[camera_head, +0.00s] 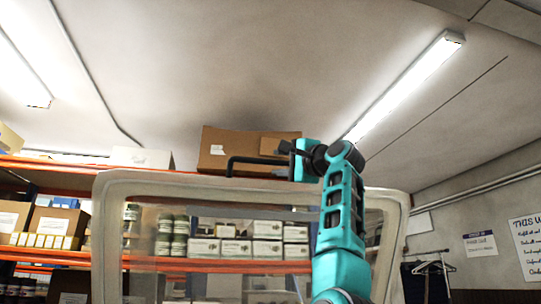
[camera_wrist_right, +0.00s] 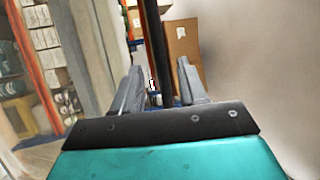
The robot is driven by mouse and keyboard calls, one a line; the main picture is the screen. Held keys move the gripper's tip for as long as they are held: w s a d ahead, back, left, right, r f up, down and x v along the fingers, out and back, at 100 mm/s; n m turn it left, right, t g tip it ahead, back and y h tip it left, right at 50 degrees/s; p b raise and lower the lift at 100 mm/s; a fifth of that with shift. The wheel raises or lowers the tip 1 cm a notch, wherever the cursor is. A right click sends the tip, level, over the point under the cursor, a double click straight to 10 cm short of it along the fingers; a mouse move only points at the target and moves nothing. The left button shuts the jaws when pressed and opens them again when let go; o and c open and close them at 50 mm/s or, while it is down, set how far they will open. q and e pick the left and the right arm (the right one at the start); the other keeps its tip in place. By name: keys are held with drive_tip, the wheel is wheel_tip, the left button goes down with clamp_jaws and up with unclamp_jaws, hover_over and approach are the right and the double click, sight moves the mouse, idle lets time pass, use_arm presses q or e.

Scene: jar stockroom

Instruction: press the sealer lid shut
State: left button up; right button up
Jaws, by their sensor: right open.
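The sealer lid (camera_head: 150,181) stands raised in the head view, a pale rounded frame with a clear pane. A black bar handle (camera_head: 250,159) sits at its top edge. My right gripper (camera_head: 284,151) is at the right end of this handle. In the right wrist view its two grey fingers (camera_wrist_right: 157,78) are apart, with the black bar (camera_wrist_right: 155,38) running between them. I cannot tell whether either finger touches the bar. The sealer's lower body is out of view. My left gripper is not in view.
Behind the lid, orange-edged shelves (camera_head: 40,255) hold cartons and jars. A cardboard box (camera_head: 222,146) sits on top of the shelving. At the right, hangers (camera_head: 430,267) and paper signs (camera_head: 481,245) are on the wall. Open air lies above the lid.

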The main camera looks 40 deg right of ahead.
sight(273, 163)
drive_tip(key=p+x, duration=0.2)
drive_tip(key=x, duration=0.2)
drive_tip(key=shift+r, duration=0.15)
drive_tip(key=shift+w+d, duration=0.1)
drive_tip(key=shift+w, duration=0.3)
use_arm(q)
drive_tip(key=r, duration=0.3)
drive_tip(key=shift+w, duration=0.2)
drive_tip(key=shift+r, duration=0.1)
use_arm(e)
clamp_jaws()
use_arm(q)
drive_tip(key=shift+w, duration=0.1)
